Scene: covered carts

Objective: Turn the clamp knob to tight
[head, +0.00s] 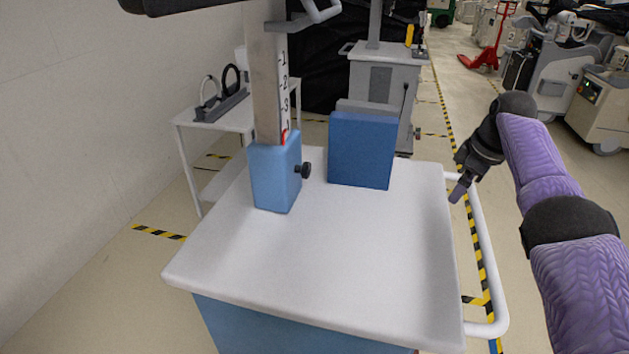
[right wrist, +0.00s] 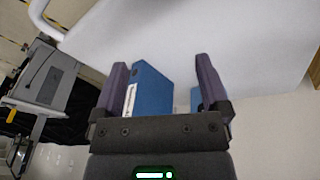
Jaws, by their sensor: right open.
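The clamp knob (head: 305,170) is small and black. It sticks out from the right side of a light blue clamp block (head: 275,178) around an upright post (head: 266,80) with a number scale and a red mark. My right gripper (head: 459,192) is by the right edge of the white cart top, well to the right of the knob and apart from it. In the right wrist view, its two purple fingers (right wrist: 160,88) are spread with nothing held between them. The knob cannot be made out in that view. My left gripper is not in view.
A blue box (head: 361,150) stands on the white cart top (head: 340,250), right of the knob; it also shows in the right wrist view (right wrist: 150,92). A white rail (head: 490,270) runs along the cart's right side. The cart top's front is clear.

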